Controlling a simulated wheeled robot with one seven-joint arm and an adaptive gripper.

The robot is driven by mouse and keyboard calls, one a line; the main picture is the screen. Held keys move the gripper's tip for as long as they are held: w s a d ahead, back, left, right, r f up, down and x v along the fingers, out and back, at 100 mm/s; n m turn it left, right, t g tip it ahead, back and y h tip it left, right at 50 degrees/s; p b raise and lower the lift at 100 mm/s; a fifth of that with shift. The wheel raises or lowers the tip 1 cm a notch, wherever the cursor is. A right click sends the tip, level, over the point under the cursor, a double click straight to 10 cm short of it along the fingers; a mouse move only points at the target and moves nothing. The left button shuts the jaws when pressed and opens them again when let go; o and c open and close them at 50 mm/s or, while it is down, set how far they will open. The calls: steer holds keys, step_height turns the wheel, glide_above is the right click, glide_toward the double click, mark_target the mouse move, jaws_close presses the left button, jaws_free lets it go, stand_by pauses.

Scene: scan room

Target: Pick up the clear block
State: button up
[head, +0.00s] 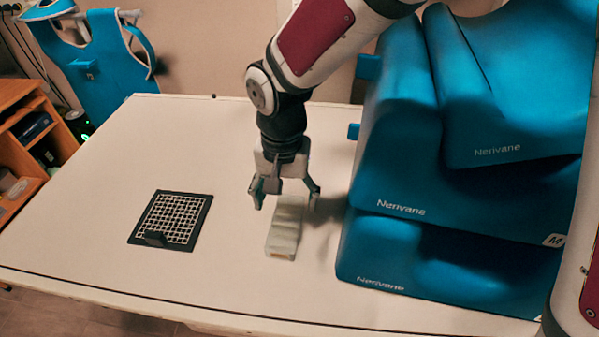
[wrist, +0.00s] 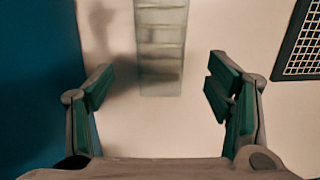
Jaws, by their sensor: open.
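The clear block (head: 284,237) is a pale, translucent long piece lying on the white table, just below my gripper in the head view. My gripper (head: 286,198) points down over its far part, with the fingers spread to either side. In the wrist view the block (wrist: 161,50) runs from the top edge down to a near end between the fingers. My gripper (wrist: 160,90) is open there, with green pads and nothing between them at the tips that I can see held. The block's far end is cut off by the top of the wrist view.
Large blue cushions (head: 450,222) are stacked close on the right. A black framed grid (head: 173,219) lies on the table (head: 105,180) to the left, and also shows in the wrist view (wrist: 300,50). Wooden shelves (head: 30,140) and a blue apron (head: 105,65) stand beyond. The table's left side is mostly clear.

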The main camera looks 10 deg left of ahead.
mark_target(286, 220)
steer(key=shift+s+f, duration=0.15)
steer(key=shift+f, duration=1.6)
steer(key=shift+s+f, duration=0.1)
steer(key=shift+f, duration=1.65)
steer(key=c, duration=1.6)
steer(key=shift+r, duration=0.15)
